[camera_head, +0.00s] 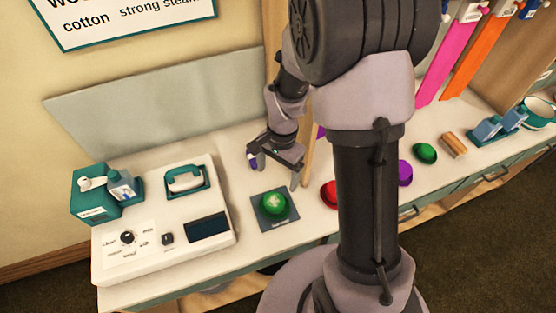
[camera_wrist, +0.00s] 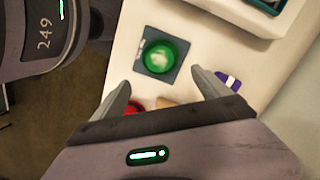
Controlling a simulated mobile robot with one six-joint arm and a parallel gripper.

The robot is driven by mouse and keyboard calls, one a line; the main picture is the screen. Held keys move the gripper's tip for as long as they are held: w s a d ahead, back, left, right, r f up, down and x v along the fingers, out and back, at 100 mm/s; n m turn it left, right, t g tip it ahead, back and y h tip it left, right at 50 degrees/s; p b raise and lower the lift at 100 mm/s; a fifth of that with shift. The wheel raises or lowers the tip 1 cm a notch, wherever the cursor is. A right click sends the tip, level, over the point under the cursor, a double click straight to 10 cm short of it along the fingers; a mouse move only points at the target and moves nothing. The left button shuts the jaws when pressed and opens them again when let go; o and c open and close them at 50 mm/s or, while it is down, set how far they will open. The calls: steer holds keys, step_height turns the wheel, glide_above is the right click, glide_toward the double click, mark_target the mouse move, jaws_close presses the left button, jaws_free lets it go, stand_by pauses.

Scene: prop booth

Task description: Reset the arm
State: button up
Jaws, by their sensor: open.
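My gripper (camera_head: 276,170) is open and empty above the white counter, just behind a green button. The green dome button (camera_head: 274,205) sits on a dark square plate (camera_head: 261,219). In the wrist view the green button (camera_wrist: 159,57) shows beyond and between the two open fingertips of my gripper (camera_wrist: 161,88). No finger visibly touches it. My arm bends down from the upper middle of the head view and hides part of the counter.
Left on the counter (camera_head: 137,284) is a white console (camera_head: 160,262) with an iron (camera_head: 185,180) and a teal box (camera_head: 92,193). Red (camera_head: 328,192), purple (camera_head: 405,173) and green (camera_head: 425,153) domes lie right.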

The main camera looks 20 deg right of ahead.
steer(key=shift+w+d+r, duration=0.1)
steer(key=shift+d+r, duration=0.05)
steer(key=shift+r, duration=1.35)
steer(key=s+a+r+n+t+b, duration=0.2)
steer(key=s+r+n+t+b, duration=0.1)
steer(key=s+r, duration=0.3)
steer(key=s+a+r+n+t+b, duration=0.3)
steer(key=s+r+b, duration=0.3)
steer(key=s, duration=0.2)
steer(key=shift+a+r+n+t+y, duration=0.25)
steer(key=shift+a+n+t+y, duration=0.05)
steer(key=shift+n+y, duration=0.1)
